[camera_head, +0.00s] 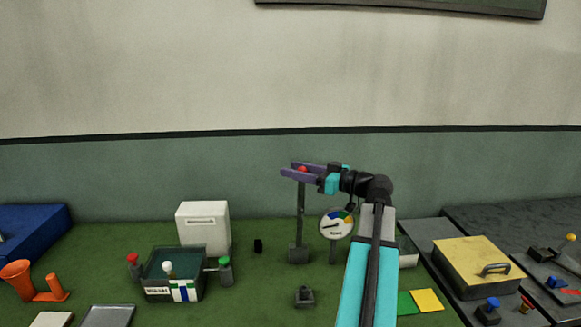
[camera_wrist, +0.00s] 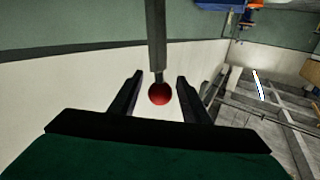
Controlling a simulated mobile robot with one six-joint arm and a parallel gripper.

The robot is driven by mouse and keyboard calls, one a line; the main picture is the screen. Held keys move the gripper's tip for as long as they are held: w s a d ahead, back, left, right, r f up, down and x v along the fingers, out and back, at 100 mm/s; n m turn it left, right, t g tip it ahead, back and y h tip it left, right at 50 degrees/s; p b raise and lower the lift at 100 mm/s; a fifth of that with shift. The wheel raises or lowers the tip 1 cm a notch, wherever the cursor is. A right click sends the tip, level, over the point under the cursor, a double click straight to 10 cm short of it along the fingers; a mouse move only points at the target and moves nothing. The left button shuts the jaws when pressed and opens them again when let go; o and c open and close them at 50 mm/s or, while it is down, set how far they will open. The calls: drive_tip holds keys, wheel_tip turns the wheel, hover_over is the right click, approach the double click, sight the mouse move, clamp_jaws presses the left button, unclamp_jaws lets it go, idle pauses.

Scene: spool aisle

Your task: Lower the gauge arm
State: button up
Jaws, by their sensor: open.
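The gauge arm (camera_head: 300,212) is a grey bar standing upright from a small block base (camera_head: 298,254). A red ball knob (camera_head: 303,169) is at its top end. My gripper (camera_head: 287,170) is open at the height of the knob, its purple fingers on either side of it. In the wrist view the red knob (camera_wrist: 159,94) sits between the open fingers of my gripper (camera_wrist: 160,78), with a visible gap on both sides. The gauge arm (camera_wrist: 156,35) runs to the top edge there. A round gauge dial (camera_head: 337,224) with coloured sectors stands just right of the arm.
A dark green bin (camera_head: 172,271) with a white bottle and a white box (camera_head: 203,227) stand left. An orange horn (camera_head: 16,273) is far left. A yellow box (camera_head: 478,264) with a handle is right.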

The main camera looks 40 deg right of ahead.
drive_tip(key=shift+x, duration=0.95)
drive_tip(key=shift+c, duration=0.5)
clamp_jaws()
